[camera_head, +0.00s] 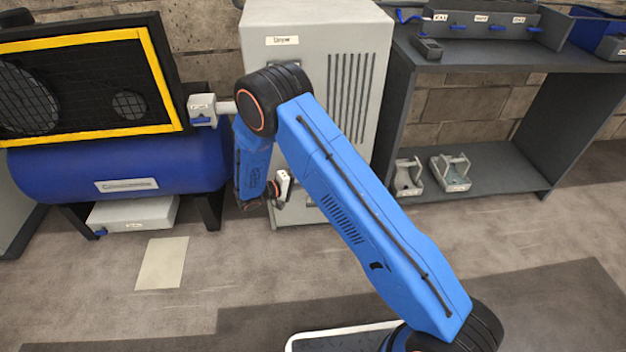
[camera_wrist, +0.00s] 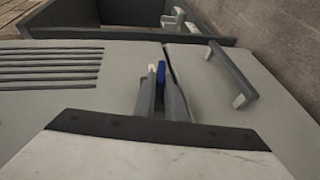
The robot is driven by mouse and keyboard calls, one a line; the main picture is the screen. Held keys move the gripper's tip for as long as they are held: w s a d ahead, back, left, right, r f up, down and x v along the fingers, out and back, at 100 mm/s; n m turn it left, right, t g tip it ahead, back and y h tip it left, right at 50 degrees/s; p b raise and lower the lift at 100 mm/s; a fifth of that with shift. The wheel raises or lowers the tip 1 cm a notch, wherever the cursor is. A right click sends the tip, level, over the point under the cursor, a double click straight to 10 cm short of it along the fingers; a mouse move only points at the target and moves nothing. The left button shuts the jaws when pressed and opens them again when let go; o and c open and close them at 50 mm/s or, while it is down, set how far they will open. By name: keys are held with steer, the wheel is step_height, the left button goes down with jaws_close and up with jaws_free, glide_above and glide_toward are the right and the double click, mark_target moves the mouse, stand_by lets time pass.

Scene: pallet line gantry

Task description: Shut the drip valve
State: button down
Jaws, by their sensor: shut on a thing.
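My gripper (camera_wrist: 157,82) shows in the wrist view with its fingers close together on a small blue handle (camera_wrist: 161,72). A small pale piece (camera_wrist: 152,70) shows beside it. The fingers hide most of the blue handle. I read no label on it, so I cannot tell for certain that it is the drip valve. Behind it is the pale grey front of the dryer cabinet (camera_head: 305,30), also in the wrist view (camera_wrist: 125,68). In the head view my arm hangs down before the cabinet's lower left, and the fingertips are not clear there.
A blue compressor tank (camera_head: 60,170) stands left, with a pale box (camera_head: 135,214) under it. A labelled valve block (camera_head: 202,108) with a blue lever sits left of my arm. A dark shelf unit (camera_head: 470,65) stands right. A dark door handle (camera_wrist: 232,72) projects near my fingers.

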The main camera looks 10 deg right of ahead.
steer(key=shift+f+n+t+h, duration=0.3)
steer(key=shift+n+t+h, duration=0.1)
steer(key=shift+h, duration=0.5)
steer(key=c, duration=1.8)
jaws_free()
steer(key=shift+a, duration=0.15)
steer(key=v, duration=1.7)
steer(key=shift+a+f, duration=0.15)
steer(key=shift+f, duration=0.15)
